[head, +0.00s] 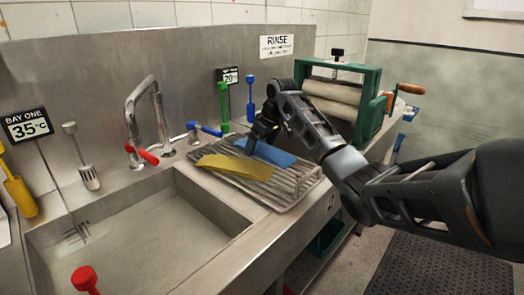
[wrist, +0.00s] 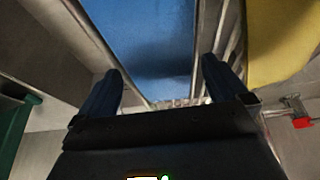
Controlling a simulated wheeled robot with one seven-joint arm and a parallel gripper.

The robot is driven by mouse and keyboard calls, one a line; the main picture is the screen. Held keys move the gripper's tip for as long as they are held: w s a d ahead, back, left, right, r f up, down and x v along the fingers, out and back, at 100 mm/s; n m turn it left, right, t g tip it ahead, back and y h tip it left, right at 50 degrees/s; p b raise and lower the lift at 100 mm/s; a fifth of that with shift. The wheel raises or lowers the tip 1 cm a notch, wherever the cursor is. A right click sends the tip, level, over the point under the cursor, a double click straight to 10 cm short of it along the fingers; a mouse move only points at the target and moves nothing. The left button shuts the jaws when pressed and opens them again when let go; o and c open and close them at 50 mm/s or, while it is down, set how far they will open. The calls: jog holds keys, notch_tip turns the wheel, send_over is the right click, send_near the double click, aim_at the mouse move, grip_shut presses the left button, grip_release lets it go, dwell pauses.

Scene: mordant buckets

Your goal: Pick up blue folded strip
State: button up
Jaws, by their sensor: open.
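The blue folded strip (head: 272,153) lies on the wire rack (head: 286,196) beside the sink, behind a yellow strip (head: 228,164). My gripper (head: 256,140) is at the left end of the blue strip in the head view. In the wrist view, the blue strip (wrist: 145,35) lies ahead of my gripper (wrist: 163,85), between the lines of its two fingers. The fingers are apart with nothing held between them. The yellow strip (wrist: 280,40) shows to the right there. I cannot tell whether the fingers touch the rack or the blue strip.
The sink basin (head: 130,235) is at the left, with a tap (head: 150,110) behind it. A blue-handled valve (head: 208,129) and green (head: 223,105) and blue (head: 250,100) upright tools stand near my gripper. A green-framed roller press (head: 345,95) stands at the right.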

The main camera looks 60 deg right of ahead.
jog(key=shift+c, duration=0.2)
jog(key=c, duration=1.1)
jog(key=shift+o, duration=0.2)
jog(key=shift+r, duration=0.2)
